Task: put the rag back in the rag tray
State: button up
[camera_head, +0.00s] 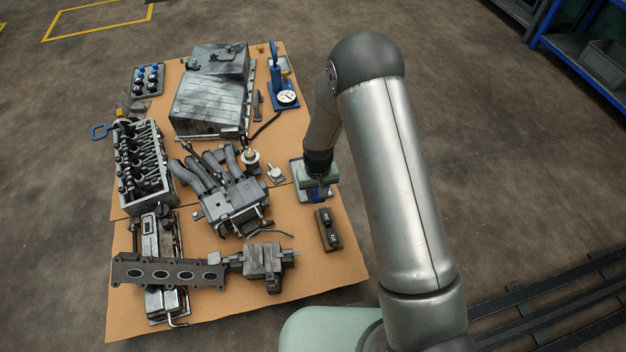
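A small grey tray (297,173), which looks like the rag tray, lies at the right edge of the brown work surface. A small blue patch, which looks like the rag (319,196), shows at the tray's front part, just below my gripper (318,189). My gripper points down over the tray, and its pale green body covers much of the tray. The fingers are too small and hidden to tell whether they are open or shut. I cannot tell whether the rag is held or lies in the tray.
Brown sheeting (325,270) carries a cylinder head (143,170), a manifold (232,200), a large grey box (212,100), and a blue gauge stand (283,95). A small dark block (328,230) sits just in front of the tray.

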jog(key=f, duration=0.1)
jog(key=a+f, duration=0.1)
jog(key=f, duration=0.1)
jog(key=shift+s+a, duration=0.25)
jog(key=w+f+b, duration=0.2)
jog(key=w+f, duration=0.1)
jog(key=w, duration=0.1)
jog(key=w+f+b, duration=0.3)
jog(key=w, duration=0.1)
jog(key=w+f+b, duration=0.2)
jog(key=w+f, duration=0.1)
jog(key=w, duration=0.2)
jog(key=shift+w+f, duration=0.1)
jog(key=shift+f, duration=0.05)
jog(key=shift+w+f+b, duration=0.2)
jog(key=shift+f+b, duration=0.75)
jog(key=shift+f, duration=0.7)
jog(key=shift+f, duration=0.2)
jog(key=o, duration=1)
jog(key=shift+c, duration=0.2)
jog(key=shift+r, duration=0.15)
